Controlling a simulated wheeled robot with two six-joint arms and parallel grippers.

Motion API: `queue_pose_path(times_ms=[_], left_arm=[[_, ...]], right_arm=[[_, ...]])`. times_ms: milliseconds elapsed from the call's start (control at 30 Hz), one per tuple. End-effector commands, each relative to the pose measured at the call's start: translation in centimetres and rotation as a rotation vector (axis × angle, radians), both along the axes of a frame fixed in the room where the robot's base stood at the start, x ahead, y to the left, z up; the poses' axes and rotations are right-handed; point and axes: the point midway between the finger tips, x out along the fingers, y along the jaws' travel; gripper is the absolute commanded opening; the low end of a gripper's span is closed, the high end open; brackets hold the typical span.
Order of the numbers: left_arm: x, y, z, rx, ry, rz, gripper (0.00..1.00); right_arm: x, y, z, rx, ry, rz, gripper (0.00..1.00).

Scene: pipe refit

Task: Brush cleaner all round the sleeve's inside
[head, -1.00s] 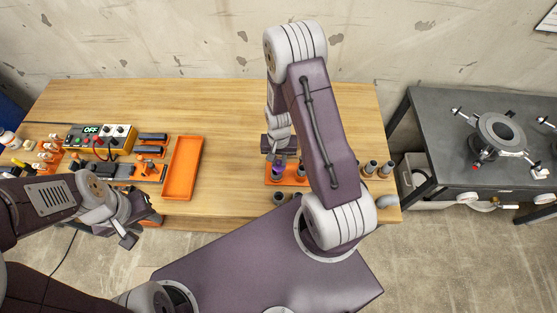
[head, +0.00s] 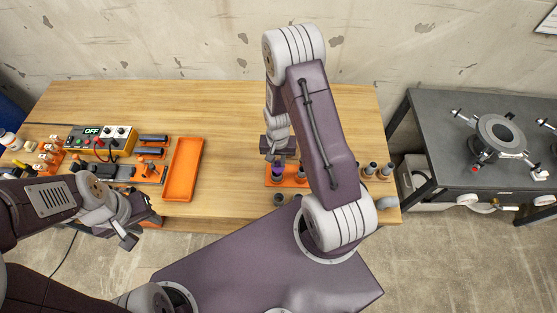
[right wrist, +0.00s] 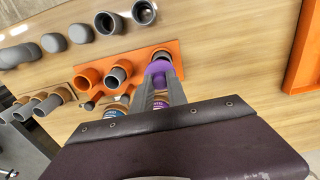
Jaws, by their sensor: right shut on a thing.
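My right gripper (right wrist: 157,82) is shut on a purple-topped thing (right wrist: 158,69), which looks like the cleaner's brush cap. It is over the orange holder (right wrist: 140,55); the brush end is hidden. In the head view my right gripper (head: 278,157) is at the holder's left part. Grey sleeve-like tubes (right wrist: 116,75) stand in orange rings beside the purple thing; I cannot tell which is the task's sleeve. A can with a purple label (right wrist: 160,103) shows between my fingers, a blue-labelled one (right wrist: 115,112) beside it. My left gripper (head: 130,241) is low at the table's front edge, its jaws unclear.
Grey fittings (right wrist: 108,22) stand on the table near the holder. An orange tray (head: 184,168) lies left of it. A dark bench (head: 440,130) with a clamp ring stands right. The table's back middle is clear.

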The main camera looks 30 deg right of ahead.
Motion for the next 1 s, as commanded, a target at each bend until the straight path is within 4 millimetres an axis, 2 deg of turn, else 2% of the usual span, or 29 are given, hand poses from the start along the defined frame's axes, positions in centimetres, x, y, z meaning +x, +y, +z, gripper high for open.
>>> queue_pose_path(times_ms=[167, 633, 1000], left_arm=[[0.0, 0.0, 0.8, 0.0, 0.0, 0.0, 0.36], [0.0, 0.0, 4.8, 0.0, 0.0, 0.0, 0.36], [0.0, 0.0, 4.7, 0.0, 0.0, 0.0, 0.36]], right_arm=[[0.0, 0.0, 0.9, 0.0, 0.0, -0.001, 0.0], [0.0, 0.0, 5.5, 0.0, 0.0, -0.001, 0.0], [0.0, 0.0, 5.5, 0.0, 0.0, -0.001, 0.0]])
